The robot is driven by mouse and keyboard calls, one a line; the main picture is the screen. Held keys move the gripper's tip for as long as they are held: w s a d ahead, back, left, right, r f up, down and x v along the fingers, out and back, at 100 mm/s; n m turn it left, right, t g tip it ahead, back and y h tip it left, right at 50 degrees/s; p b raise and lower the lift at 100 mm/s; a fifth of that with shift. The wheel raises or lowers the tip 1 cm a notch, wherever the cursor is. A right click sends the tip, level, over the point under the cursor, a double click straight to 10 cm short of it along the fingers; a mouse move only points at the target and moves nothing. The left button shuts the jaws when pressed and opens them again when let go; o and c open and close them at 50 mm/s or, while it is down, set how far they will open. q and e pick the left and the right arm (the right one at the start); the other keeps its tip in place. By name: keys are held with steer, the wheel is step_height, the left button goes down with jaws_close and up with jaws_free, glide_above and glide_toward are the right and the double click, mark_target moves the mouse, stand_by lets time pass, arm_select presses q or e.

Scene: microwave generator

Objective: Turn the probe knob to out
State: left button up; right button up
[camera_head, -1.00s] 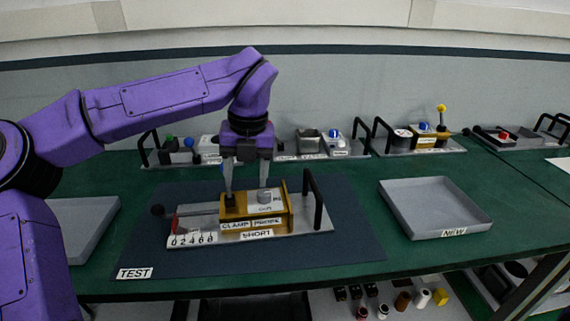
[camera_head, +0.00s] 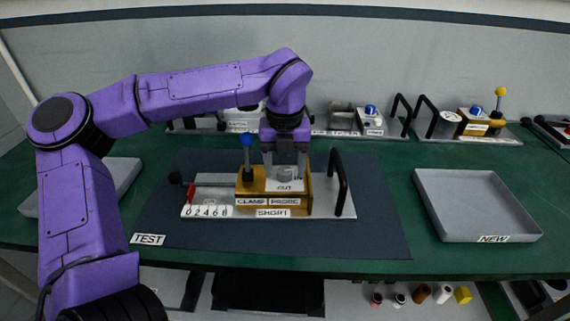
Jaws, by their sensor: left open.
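The test fixture is a yellow block (camera_head: 307,190) on a pale plate, with labels CLAMP, PROBE and SHORT on its front. The probe knob (camera_head: 285,174) is a grey round knob on the block's top, with an OUT label (camera_head: 285,187) just in front of it. My left gripper (camera_head: 285,173) points down at the knob, with one open finger on each side of it. I cannot tell whether the fingers touch it. The clamp lever (camera_head: 247,145), with a blue ball top, stands upright left of the gripper. My right gripper is not in view.
A black handle (camera_head: 340,182) rises at the fixture's right end. The fixture lies on the dark TEST mat (camera_head: 365,230). A grey NEW tray (camera_head: 440,232) stands empty at the right. Other fixtures with levers and handles line the back of the bench.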

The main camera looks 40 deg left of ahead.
arm_select(q)
steer(key=shift+s, duration=0.15)
steer(key=c, duration=1)
steer(key=shift+c, duration=0.2)
steer(key=shift+r+m+p, duration=0.2)
steer(key=shift+m+p, duration=0.6)
steer(key=shift+p, duration=0.1)
steer(key=m+p, duration=1.4)
steer(key=p, duration=0.1)
steer(key=shift+r, duration=0.1)
steer(key=shift+f+m+p, duration=0.2)
steer(key=shift+m+p, duration=1)
steer(key=shift+p, duration=0.15)
